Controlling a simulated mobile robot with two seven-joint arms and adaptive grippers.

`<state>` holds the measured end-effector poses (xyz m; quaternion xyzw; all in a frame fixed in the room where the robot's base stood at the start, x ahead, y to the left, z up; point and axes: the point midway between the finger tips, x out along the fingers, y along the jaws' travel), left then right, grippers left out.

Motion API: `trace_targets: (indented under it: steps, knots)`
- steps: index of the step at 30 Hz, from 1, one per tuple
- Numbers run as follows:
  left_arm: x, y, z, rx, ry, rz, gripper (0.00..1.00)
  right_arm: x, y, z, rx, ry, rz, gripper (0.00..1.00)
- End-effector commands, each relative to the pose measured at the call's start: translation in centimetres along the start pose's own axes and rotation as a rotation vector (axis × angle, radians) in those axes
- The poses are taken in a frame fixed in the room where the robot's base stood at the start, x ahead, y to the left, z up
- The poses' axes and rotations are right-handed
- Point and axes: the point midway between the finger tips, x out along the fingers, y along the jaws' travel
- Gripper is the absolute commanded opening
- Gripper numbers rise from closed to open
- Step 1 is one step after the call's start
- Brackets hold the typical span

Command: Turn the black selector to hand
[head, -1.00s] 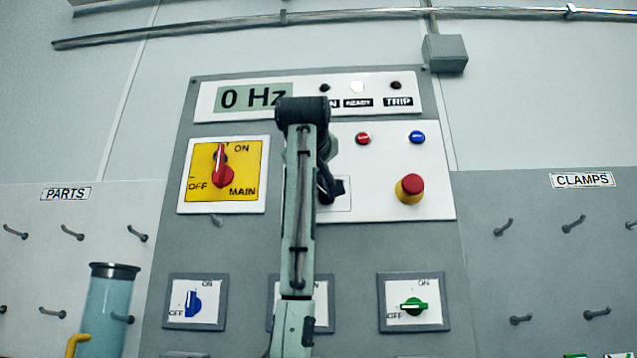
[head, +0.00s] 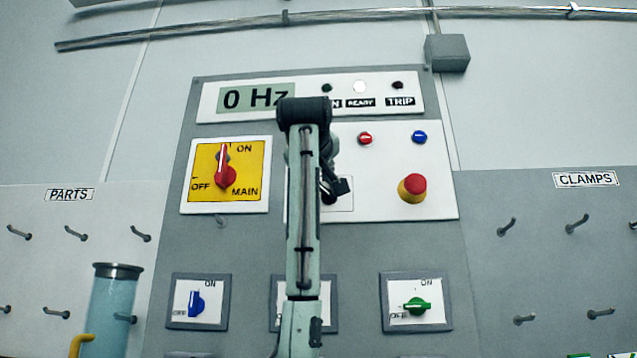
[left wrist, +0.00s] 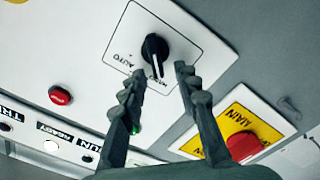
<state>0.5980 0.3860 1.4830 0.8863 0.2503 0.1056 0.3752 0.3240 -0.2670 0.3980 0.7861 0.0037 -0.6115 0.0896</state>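The black selector (left wrist: 155,48) sits on a white plate in the left wrist view, inside a thin square outline. The AUTO label is beside it, and another label by the fingers is partly covered. The white line on its knob points down in the picture, toward that covered label. My left gripper (left wrist: 159,75) is open, its two fingertips apart near the knob's lower end, with no clear contact. In the head view my left arm stands in front of the panel, and the small dark gripper (head: 337,187) largely hides the selector. My right gripper is not in view.
The red main switch (head: 226,177) on its yellow plate is left of my arm. The red emergency button (head: 412,188) is to the right. Blue (head: 196,304) and green (head: 417,307) switches are below. The display (head: 257,97) reads 0 Hz.

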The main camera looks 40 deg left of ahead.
Motion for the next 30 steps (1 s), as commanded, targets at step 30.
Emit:
trace_targets:
  steps: [30]
  knots:
    - [-12.0, 0.0, 0.0, 0.000, 0.000, 0.000, 0.31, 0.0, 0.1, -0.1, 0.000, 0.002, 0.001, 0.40]
